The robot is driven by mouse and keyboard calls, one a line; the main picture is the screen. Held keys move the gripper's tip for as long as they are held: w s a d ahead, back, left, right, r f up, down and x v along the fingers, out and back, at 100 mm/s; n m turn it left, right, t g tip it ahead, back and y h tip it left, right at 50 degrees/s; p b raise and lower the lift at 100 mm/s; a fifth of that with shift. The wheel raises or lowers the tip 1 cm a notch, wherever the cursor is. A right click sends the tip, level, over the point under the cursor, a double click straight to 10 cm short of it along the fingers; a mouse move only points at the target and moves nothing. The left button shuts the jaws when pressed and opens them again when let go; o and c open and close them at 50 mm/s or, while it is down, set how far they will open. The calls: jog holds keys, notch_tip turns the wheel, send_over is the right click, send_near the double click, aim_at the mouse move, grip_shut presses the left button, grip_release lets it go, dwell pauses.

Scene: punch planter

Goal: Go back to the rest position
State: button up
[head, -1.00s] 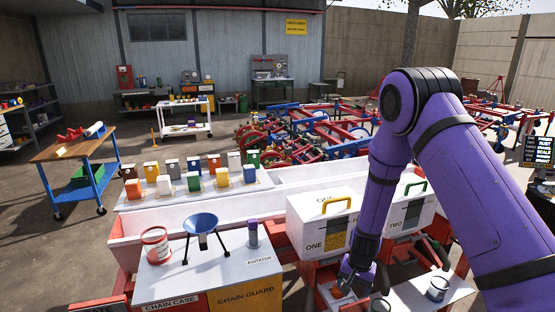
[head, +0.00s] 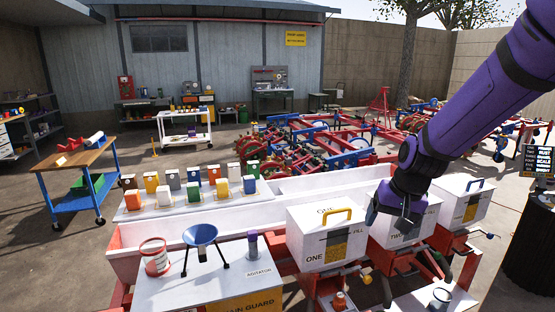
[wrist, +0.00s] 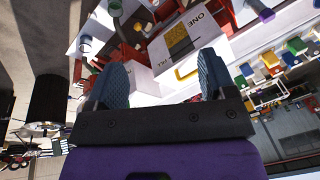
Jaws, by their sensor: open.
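My gripper (head: 396,222) hangs from my purple arm in front of the white box marked TWO (head: 412,232), right of the white box marked ONE (head: 322,238) with its yellow handle. In the wrist view its two blue-grey fingers (wrist: 163,85) stand wide apart with nothing between them. Beyond the fingers the wrist view shows box ONE (wrist: 186,45) from above. The handle of box TWO is hidden behind my arm.
A third white box with a blue handle (head: 467,197) stands further right. A blue funnel on a stand (head: 200,236), a red-and-white tub (head: 155,257) and the agitator (head: 253,246) stand on the front left top. Several coloured containers (head: 192,192) line a shelf behind. A metal cup (head: 440,298) is at lower right.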

jog(key=s+d+r+n+t, duration=0.1)
jog(key=s+d+r, duration=0.1)
jog(key=s+r, duration=0.5)
jog(key=s+d+r+n+t+h, duration=0.1)
jog(key=s+d+r, duration=0.2)
jog(key=s+r, duration=0.5)
jog(key=s, duration=0.9)
jog(key=shift+r+t+h, duration=0.2)
jog(key=shift+t+h, duration=0.1)
jog(key=shift+d, duration=0.1)
